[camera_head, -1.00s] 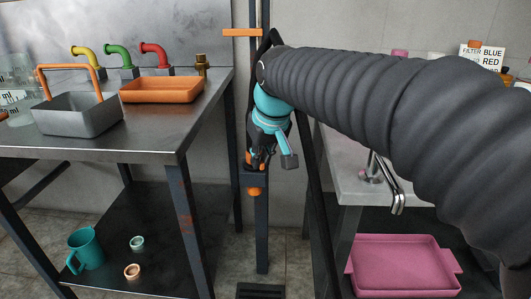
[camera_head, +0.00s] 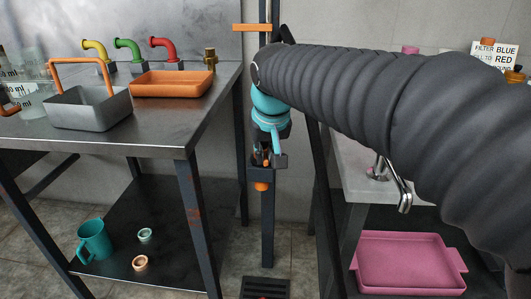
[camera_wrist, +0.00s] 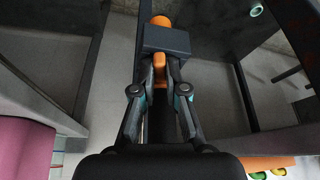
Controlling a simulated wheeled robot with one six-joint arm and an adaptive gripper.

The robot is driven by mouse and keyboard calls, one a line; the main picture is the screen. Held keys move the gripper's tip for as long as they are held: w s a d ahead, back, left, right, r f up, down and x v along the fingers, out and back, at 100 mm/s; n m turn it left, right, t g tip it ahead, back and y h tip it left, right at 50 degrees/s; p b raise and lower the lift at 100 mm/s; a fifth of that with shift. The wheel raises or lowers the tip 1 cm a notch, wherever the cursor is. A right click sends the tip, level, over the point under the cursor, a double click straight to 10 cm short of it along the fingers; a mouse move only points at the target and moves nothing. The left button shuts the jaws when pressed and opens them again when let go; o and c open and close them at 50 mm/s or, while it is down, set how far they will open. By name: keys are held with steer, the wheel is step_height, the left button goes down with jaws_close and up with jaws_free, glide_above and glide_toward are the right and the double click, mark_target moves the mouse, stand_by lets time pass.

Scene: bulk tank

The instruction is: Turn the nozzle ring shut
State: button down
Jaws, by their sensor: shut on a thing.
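The nozzle fitting is a dark block (camera_head: 261,174) on a dark upright post, with an orange rounded tip (camera_head: 262,186) below it. In the wrist view the block (camera_wrist: 166,40) and the orange tip (camera_wrist: 161,20) show ahead of the fingers. My gripper (camera_head: 263,155) is at the top of the block. In the wrist view my gripper (camera_wrist: 159,82) is shut on a small orange part (camera_wrist: 159,68), which seems to be the nozzle ring. The fingers and block hide most of this part, and I cannot tell how far it is turned.
A steel bench (camera_head: 160,135) stands close on the left with a grey basket (camera_head: 88,108) and an orange tray (camera_head: 172,85). A sink counter with a tap (camera_head: 400,185) is close on the right, above a pink tray (camera_head: 408,264). A floor grate (camera_head: 265,287) lies below the post.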

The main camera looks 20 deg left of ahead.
stand_by(0.5)
steer(key=c, duration=1.2)
jaws_free()
steer(key=v, duration=1.2)
steer(key=shift+w, duration=0.1)
